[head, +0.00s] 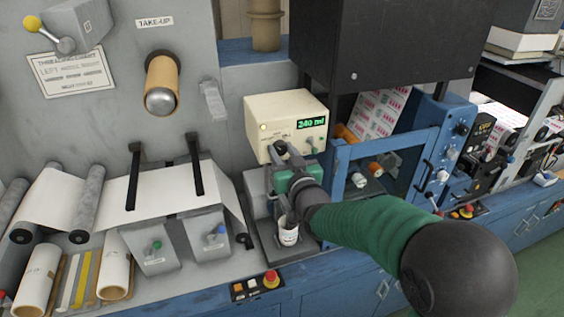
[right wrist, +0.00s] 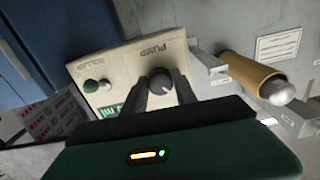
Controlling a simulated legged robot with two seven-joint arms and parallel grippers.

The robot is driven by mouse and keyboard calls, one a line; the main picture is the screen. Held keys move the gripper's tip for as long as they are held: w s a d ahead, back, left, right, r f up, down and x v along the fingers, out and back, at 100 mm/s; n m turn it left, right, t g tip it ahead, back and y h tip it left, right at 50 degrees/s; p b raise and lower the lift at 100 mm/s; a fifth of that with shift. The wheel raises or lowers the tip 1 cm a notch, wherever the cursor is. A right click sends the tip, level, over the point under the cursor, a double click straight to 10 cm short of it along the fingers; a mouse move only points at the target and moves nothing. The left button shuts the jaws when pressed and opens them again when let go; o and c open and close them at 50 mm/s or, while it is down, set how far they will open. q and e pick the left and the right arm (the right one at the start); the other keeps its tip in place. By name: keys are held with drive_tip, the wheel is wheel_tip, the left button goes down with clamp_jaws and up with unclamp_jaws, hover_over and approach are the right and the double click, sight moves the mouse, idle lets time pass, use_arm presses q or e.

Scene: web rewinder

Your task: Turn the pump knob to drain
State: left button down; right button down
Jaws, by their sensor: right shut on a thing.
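The pump is a cream box (head: 262,112) at the middle of the bench in the head view, with a green display reading 240 ml. In the right wrist view its panel (right wrist: 115,68) carries the word PUMP beside a round grey knob (right wrist: 160,82). My right gripper (right wrist: 160,92) has its two dark fingers on either side of the knob, shut on it. In the head view my right gripper (head: 280,152) is at the front of the box and hides the knob. Which mark the knob points to cannot be made out. My left gripper is not in view.
A small white cup (head: 288,232) stands below my right gripper. A blue machine frame (head: 340,185) with a printed web is right of the pump. A take-up roll (head: 162,85) juts from the grey wall. A red button (head: 271,279) sits at the bench front.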

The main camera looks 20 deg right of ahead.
drive_tip(key=shift+f+n+b, duration=0.2)
drive_tip(key=shift+n+b, duration=0.6)
drive_tip(key=shift+n, duration=0.1)
drive_tip(key=c, duration=1.3)
unclamp_jaws()
drive_tip(key=o, duration=0.3)
drive_tip(key=shift+w, duration=0.15)
